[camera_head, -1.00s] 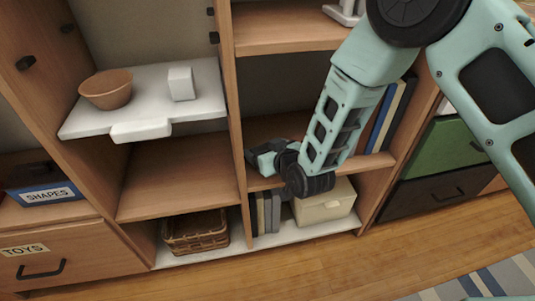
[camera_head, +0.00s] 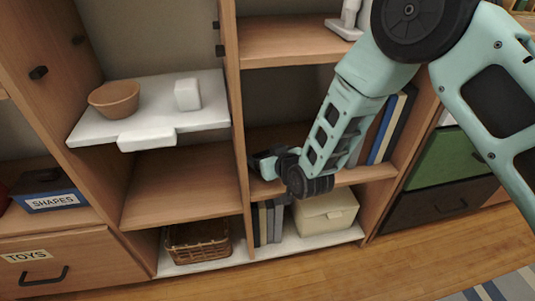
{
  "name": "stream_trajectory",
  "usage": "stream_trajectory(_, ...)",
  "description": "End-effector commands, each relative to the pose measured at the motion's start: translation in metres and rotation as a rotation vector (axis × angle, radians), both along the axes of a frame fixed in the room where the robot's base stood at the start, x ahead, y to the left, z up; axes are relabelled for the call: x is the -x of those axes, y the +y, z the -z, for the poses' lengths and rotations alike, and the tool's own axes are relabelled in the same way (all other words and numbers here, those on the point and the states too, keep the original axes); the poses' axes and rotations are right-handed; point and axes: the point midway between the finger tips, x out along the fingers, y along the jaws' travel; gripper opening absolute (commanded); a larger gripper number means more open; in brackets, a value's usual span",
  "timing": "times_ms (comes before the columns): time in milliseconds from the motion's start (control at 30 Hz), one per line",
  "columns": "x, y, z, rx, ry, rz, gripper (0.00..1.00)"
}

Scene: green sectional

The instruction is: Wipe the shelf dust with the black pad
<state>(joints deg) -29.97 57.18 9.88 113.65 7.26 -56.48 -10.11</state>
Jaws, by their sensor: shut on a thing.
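My gripper (camera_head: 262,165) is inside the middle compartment of the wooden shelf unit, low over its shelf board (camera_head: 345,178) and close to the left divider. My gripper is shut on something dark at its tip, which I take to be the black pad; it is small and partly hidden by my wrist. I cannot tell whether it touches the board. No dust can be made out on the board, and my arm covers much of it.
Several upright books (camera_head: 390,125) stand at the compartment's right. Below are a cream box (camera_head: 326,212), dark books (camera_head: 268,220) and a wicker basket (camera_head: 198,241). Left, a white shelf (camera_head: 95,130) bears a brown bowl (camera_head: 114,98) and a white block (camera_head: 187,94). A divider (camera_head: 236,120) borders the compartment.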

Motion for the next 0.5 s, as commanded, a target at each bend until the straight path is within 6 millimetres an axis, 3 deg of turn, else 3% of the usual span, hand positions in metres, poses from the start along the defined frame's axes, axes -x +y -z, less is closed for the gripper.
stream_trajectory(33, -0.020, 0.001, -0.007, -0.002, -0.028, 0.005, 0.56)
stream_trajectory(267, -0.021, 0.002, -0.032, -0.005, -0.033, 0.006, 0.57)
stream_trajectory(367, -0.022, 0.002, -0.046, -0.010, -0.041, 0.008, 0.48)
stream_trajectory(500, -0.023, 0.002, -0.063, -0.013, -0.046, 0.011, 0.48)
